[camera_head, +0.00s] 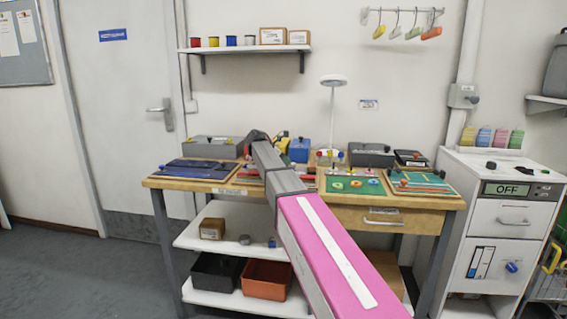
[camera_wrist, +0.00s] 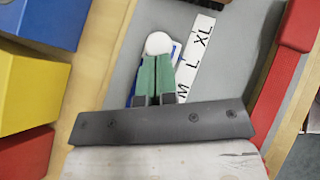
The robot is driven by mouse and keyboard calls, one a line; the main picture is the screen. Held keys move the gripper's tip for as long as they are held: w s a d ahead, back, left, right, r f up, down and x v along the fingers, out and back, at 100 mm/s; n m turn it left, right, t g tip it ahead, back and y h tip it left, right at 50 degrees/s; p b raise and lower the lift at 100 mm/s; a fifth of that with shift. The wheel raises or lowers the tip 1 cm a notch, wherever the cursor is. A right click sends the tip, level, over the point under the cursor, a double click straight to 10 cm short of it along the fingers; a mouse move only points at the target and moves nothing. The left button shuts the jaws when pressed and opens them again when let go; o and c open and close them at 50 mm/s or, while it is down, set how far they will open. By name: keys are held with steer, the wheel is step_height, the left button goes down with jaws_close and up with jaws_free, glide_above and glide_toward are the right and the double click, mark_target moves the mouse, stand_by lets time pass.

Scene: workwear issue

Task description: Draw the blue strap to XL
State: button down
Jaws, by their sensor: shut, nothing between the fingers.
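In the wrist view, my gripper (camera_wrist: 155,76) shows two green fingertips pressed together, with nothing between them. A white round piece (camera_wrist: 158,43) shows just past the tips. A little of a blue piece, apparently the blue strap (camera_wrist: 176,51), shows beside the fingers; most of it is hidden behind them. A white size scale (camera_wrist: 195,58) marked M, L and XL runs slantwise to the right of the fingers, with XL at the far end. I cannot tell whether the fingers touch the strap. In the head view, my arm hides the strap and the scale.
In the wrist view, a blue block (camera_wrist: 45,18), a yellow block (camera_wrist: 30,82) and a red block (camera_wrist: 25,152) lie left; a red bar (camera_wrist: 280,85) lies right. In the head view, the workbench (camera_head: 165,183) also holds a green board (camera_head: 335,186) and a desk lamp (camera_head: 333,80).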

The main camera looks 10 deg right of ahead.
steer(key=shift+d, duration=0.1)
steer(key=d, duration=0.1)
steer(key=s+d, duration=0.1)
steer(key=d, duration=0.1)
steer(key=shift+d, duration=0.1)
stand_by(0.3)
